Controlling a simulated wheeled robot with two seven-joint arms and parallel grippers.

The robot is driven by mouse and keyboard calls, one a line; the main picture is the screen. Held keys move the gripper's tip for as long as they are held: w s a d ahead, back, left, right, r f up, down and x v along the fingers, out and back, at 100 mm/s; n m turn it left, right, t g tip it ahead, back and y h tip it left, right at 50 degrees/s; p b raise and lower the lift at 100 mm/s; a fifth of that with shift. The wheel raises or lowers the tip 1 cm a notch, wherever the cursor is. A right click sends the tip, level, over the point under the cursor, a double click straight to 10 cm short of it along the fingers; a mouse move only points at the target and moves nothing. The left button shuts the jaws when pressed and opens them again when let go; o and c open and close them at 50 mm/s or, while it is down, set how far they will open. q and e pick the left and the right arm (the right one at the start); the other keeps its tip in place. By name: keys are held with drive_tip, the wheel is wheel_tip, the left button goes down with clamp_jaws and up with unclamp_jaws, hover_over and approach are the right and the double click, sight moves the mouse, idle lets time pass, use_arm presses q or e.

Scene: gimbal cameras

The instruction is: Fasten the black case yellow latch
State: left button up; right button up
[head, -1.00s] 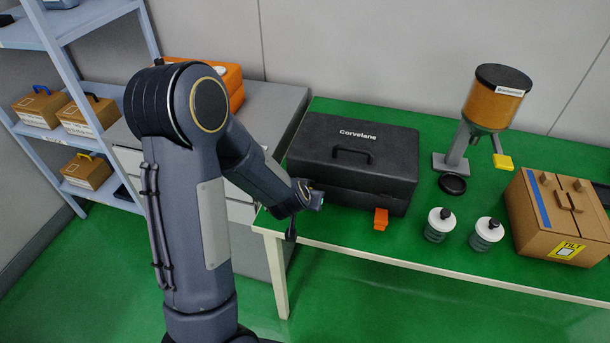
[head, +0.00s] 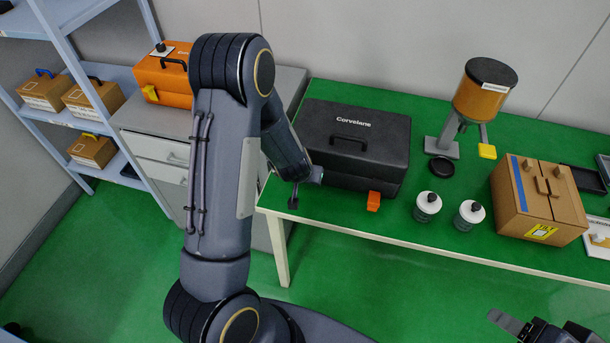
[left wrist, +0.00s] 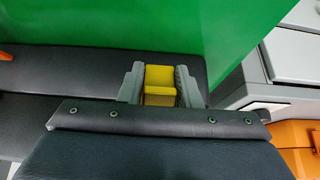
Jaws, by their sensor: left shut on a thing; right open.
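The black case (head: 352,132) stands closed on the green table, its handle on top. Its orange latch (head: 373,201) sticks out at the front right and shows at the left edge of the left wrist view (left wrist: 5,56). The yellow latch (left wrist: 160,77) sits between the fingers of my left gripper (left wrist: 160,72), which is shut on it. In the head view my left arm hides the yellow latch. I cannot tell whether that latch is fastened. My right gripper (head: 543,330) is open and empty at the bottom right, away from the case.
Two white-lidded jars (head: 427,206), a brown box (head: 540,200) and a dispenser (head: 484,90) stand right of the case. A black round lid (head: 441,166) lies near the dispenser. An orange case (head: 170,78) sits on the grey cabinet at left. The front table edge is close.

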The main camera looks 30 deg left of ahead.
use_arm(q)
drive_tip(key=o, duration=0.9)
drive_tip(key=shift+c, duration=0.2)
drive_tip(key=a+p+v, duration=0.1)
drive_tip(key=v, duration=0.6)
drive_tip(key=shift+s+d+r+p, duration=0.2)
drive_tip(key=shift+d+r+p, duration=0.2)
drive_tip(key=shift+d, duration=0.15)
